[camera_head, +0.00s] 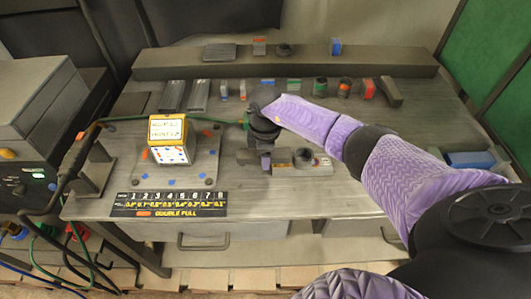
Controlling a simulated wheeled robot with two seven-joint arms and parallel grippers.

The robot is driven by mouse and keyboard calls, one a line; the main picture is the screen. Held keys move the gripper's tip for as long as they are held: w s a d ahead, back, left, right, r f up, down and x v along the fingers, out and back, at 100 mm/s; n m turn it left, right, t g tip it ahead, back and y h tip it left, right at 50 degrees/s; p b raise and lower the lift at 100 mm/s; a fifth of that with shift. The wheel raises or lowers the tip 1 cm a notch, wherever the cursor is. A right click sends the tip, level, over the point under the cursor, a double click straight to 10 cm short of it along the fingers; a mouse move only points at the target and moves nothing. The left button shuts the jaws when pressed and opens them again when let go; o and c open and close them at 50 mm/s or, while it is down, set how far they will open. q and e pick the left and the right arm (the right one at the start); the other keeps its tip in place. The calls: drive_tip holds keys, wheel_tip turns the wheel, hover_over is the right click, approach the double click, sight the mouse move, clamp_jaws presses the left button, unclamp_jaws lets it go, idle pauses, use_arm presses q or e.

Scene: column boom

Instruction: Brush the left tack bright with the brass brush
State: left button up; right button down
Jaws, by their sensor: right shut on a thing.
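My right arm reaches in from the right, and its dark gripper (264,146) points down over the middle of the bench. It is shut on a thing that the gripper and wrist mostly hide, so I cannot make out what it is. Just below and to the right of it, a small plate (318,170) carries a dark round part (304,157). A grey block (247,157) lies close to the left of the gripper. I cannot pick out the left tack or the brass brush. My left gripper is out of view.
A white-and-yellow box (168,139) stands on a plate at the left. A black numbered strip (168,204) lies at the front edge. A green hose (128,117) runs from a left post. Small parts line the back beam (300,62). A blue block (470,159) sits at right.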

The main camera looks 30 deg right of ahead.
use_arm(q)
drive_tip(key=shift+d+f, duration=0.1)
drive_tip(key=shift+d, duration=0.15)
use_arm(e)
drive_tip(key=shift+f, duration=0.15)
